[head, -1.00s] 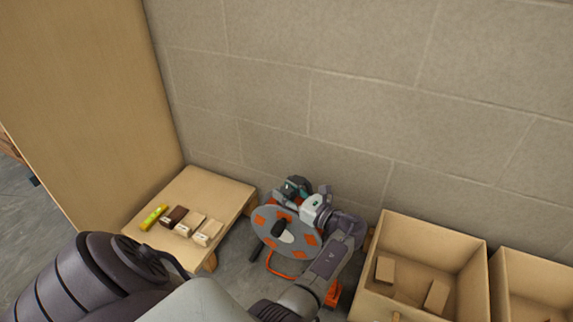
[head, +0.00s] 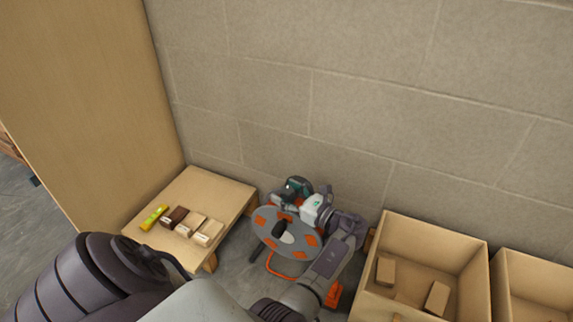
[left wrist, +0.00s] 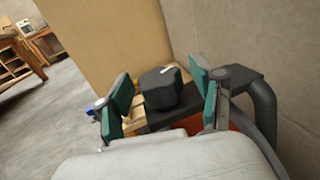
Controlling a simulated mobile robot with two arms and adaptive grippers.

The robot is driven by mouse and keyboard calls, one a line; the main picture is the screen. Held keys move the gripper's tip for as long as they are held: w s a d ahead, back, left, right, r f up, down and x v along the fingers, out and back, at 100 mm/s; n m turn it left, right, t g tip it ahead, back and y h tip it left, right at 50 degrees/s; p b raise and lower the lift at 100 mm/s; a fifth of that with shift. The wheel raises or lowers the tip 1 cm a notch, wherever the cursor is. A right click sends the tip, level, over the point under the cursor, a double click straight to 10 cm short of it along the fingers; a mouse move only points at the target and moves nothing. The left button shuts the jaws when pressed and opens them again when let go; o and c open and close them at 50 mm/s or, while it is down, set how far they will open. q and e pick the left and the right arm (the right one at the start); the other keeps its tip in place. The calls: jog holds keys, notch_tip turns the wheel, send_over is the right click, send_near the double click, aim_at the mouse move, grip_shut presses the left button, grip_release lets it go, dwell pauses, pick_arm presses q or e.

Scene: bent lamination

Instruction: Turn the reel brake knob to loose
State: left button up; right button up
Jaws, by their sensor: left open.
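The cable reel (head: 262,235), a grey disc with orange patches, stands on the floor against the wall. My left gripper (head: 298,188) is at the reel's upper back side, its white body partly in front of the reel. In the left wrist view, a black knob (left wrist: 160,90) with a white mark on top sits between the teal finger pads of my left gripper (left wrist: 163,92). The gripper is open, with a visible gap on each side of the knob. The knob cannot be made out clearly in the head view. My right gripper is not in view.
A low wooden platform (head: 190,194) with several small blocks and a yellow level (head: 154,217) stands left of the reel. Open wooden boxes (head: 436,232) stand to the right, one holding blocks. The block wall (head: 340,110) is close behind the reel.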

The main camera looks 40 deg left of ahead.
aim_at(286, 190)
pick_arm(q)
notch_tip(286, 190, up, 10)
dwell(0.5)
dwell(0.3)
